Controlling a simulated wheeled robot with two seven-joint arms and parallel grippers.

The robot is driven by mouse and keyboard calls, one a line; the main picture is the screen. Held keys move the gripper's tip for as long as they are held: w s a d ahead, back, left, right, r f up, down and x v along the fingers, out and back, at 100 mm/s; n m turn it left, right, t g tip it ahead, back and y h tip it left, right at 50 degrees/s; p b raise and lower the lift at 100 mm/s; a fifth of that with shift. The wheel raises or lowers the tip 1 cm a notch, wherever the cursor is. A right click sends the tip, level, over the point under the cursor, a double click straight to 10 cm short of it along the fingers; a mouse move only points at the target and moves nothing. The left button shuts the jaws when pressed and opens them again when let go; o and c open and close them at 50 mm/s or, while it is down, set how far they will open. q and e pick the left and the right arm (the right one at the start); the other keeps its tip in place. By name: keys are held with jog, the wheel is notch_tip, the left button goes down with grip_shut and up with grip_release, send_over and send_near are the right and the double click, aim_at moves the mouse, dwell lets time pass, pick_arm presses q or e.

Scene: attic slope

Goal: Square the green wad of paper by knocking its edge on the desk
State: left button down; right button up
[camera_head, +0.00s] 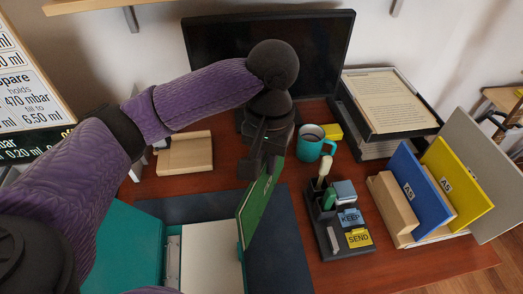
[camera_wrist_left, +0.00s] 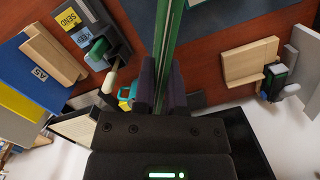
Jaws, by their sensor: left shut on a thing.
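The green wad of paper (camera_head: 256,205) hangs on edge below my left gripper (camera_head: 262,168), over the dark desk mat. It is tilted in the head view. In the left wrist view the wad (camera_wrist_left: 169,30) shows edge-on as a thin green and pale strip between the two fingers (camera_wrist_left: 163,85). My left gripper is shut on it. Whether its lower edge touches the mat (camera_head: 283,245) cannot be told. The reddish-brown desk (camera_head: 400,268) lies under everything. My right gripper is not in view.
An open teal binder (camera_head: 205,245) lies left of the wad. A black organizer (camera_head: 328,225) with KEEP and SEND blocks, a teal mug (camera_head: 313,146) and a wooden rack (camera_head: 390,205) of coloured boards stand right. A monitor (camera_head: 215,50) and paper tray (camera_head: 395,125) stand behind.

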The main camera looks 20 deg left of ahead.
pick_arm(q)
jog(key=d+f+n+p, duration=0.2)
jog(key=f+n+p, duration=0.1)
jog(key=f, duration=0.3)
jog(key=s+d+f+n+p, duration=0.1)
jog(key=d+f+n+p, duration=0.1)
jog(key=f, duration=0.5)
jog(key=shift+d+f+n+h+p, duration=0.2)
jog(key=shift+f+n+h+p, duration=0.1)
jog(key=shift+n+p, duration=0.4)
jog(key=p, duration=0.3)
jog(key=shift+r, duration=0.35)
dwell(0.4)
